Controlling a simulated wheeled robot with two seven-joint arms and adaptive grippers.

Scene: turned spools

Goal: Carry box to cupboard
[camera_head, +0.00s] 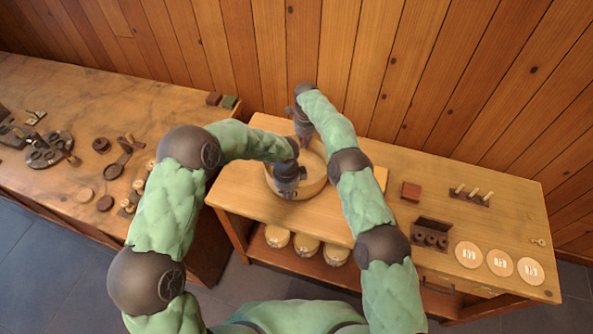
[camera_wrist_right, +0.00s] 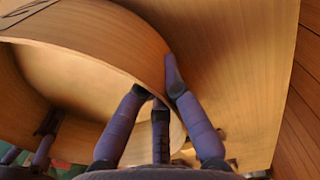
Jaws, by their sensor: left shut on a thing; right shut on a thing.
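A round, open wooden box (camera_head: 314,185) with a thin bent wall is on or just above the left part of the right-hand wooden bench (camera_head: 240,197); I cannot tell whether it touches. My left gripper (camera_head: 288,180) is shut on its near-side wall. My right gripper (camera_head: 303,135) is shut on its far-side wall. In the right wrist view the right gripper's fingers (camera_wrist_right: 160,95) straddle the rim of the box (camera_wrist_right: 110,42), and part of the left gripper (camera_wrist_right: 45,130) shows at the left. No piece clearly marked as a cupboard stands apart from the bench with its open lower shelf (camera_head: 262,252).
Several round lidded boxes (camera_head: 306,246) stand on the lower shelf. On the bench top at right are a red-brown block (camera_head: 411,191), a peg rack (camera_head: 470,195), a dark spool holder (camera_head: 431,233) and pale discs (camera_head: 500,263). The left table (camera_head: 60,85) carries turned parts. A plank wall stands behind.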

